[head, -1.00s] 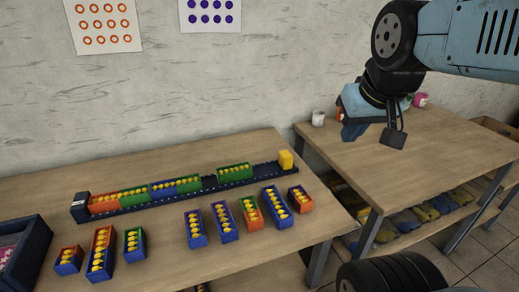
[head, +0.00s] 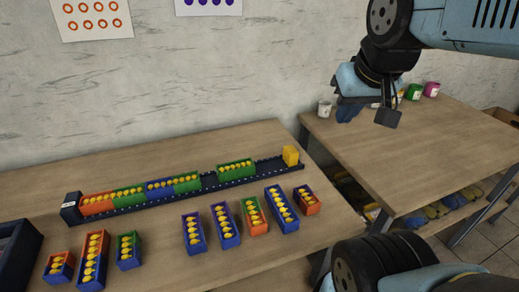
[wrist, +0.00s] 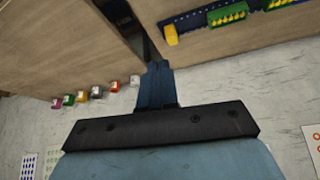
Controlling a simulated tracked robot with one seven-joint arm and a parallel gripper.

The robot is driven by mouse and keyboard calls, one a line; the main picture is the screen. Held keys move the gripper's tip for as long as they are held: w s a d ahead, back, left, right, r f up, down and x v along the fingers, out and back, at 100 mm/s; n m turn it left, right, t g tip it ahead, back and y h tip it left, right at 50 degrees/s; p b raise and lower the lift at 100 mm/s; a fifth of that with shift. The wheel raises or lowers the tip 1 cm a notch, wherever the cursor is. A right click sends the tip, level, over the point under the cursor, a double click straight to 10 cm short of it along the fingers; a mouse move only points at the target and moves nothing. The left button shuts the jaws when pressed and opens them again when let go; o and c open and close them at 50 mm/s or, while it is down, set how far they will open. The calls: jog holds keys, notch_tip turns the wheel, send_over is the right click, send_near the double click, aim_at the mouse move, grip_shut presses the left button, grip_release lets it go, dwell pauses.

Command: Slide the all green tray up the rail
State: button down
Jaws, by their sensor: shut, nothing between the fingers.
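My gripper (head: 348,114) is shut and empty, up and to the right of the rail, well apart from the tray. Its blue fingers (wrist: 157,82) show together in the wrist view.
A red and green tray (head: 97,204) and a blue and green tray (head: 172,185) sit on the rail's left part. A yellow block (head: 291,156) stands at its right end. Several loose trays (head: 226,224) line the table's front. Paint pots (head: 324,107) stand on the right table.

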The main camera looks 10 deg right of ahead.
aim_at(241, 165)
jog(key=w+f+m+g+y, duration=0.2)
jog(key=w+f+m, duration=0.3)
jog(key=w, duration=0.3)
jog(key=w+a+f+m+g+y, duration=0.1)
jog(key=w+f+m+g+y, duration=0.2)
jog(key=w+f+m, duration=0.2)
jog(key=w+a+f+m+g+y, duration=0.1)
jog(key=w+f+m+g+y, duration=0.2)
jog(key=w+f, duration=0.6)
jog(key=shift+w+f+m+y, duration=0.15)
jog(key=shift+w+m, duration=0.3)
jog(key=shift+w, duration=0.25)
jog(key=shift+w+f+m+y, duration=0.1)
jog(key=shift+w+m+y, duration=0.05)
jog(key=shift+w+m, duration=0.4)
jog(key=shift+w+a+f, duration=0.1)
jog(key=shift+a+f, duration=0.2)
jog(key=shift+f, duration=0.05)
jog(key=x, duration=0.9)
jog(key=shift+a+f, duration=0.1)
jog(key=shift+a, duration=0.2)
jog(key=shift+s+a, duration=0.25)
jog(key=shift+a, duration=0.25)
jog(key=shift+s+a, duration=0.2)
jog(key=shift+a, duration=0.3)
jog(key=shift+s+a, duration=0.15)
jog(key=shift+a, duration=0.55)
